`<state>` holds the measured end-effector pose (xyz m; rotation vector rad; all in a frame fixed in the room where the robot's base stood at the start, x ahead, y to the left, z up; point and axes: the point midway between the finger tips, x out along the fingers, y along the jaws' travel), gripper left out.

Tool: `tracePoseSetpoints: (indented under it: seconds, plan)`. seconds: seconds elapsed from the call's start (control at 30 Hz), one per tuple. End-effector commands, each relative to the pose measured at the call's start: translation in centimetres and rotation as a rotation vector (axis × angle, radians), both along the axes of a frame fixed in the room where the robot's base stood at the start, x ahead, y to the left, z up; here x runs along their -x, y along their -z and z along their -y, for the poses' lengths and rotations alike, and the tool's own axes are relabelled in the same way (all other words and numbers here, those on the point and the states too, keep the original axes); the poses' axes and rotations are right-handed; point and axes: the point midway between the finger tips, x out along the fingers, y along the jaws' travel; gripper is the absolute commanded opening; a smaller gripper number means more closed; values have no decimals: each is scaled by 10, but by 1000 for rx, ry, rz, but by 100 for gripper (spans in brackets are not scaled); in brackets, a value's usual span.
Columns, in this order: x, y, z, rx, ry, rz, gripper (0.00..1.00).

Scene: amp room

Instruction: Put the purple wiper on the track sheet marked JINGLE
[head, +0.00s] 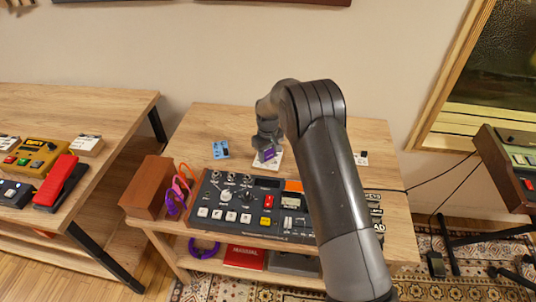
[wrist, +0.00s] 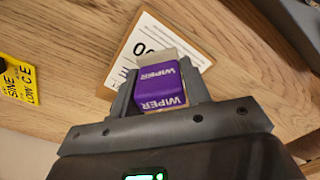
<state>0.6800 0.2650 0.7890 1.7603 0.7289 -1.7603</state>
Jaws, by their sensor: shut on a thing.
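The purple wiper (wrist: 160,86) is a small block with a purple sleeve lettered WIPER and a pale end. My gripper (wrist: 160,92) is shut on it, with one finger on each side. In the head view the purple wiper (head: 267,154) shows at the tip of my gripper (head: 264,146), over a white sheet (head: 273,164) on the table. In the wrist view a white sheet (wrist: 184,38) with an orange edge lies behind the wiper. The wiper and fingers cover part of its print, so I cannot read its name. I cannot tell whether wiper and sheet touch.
A blue card (head: 221,149) lies left of the gripper, and a small white-and-black card (head: 360,158) lies right of my arm. A control panel (head: 240,206) fills the table's front. A brown box (head: 147,187) stands at the left edge. A yellow label (wrist: 18,78) shows in the wrist view.

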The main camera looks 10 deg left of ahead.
Motion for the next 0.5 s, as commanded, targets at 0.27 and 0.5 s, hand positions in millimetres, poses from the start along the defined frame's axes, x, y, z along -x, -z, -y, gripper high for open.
tracePoseSetpoints:
  seconds: [0.27,0.5]
  plan:
    - [0,3,0,0,0,0,54]
    - [0,3,0,0,0,0,65]
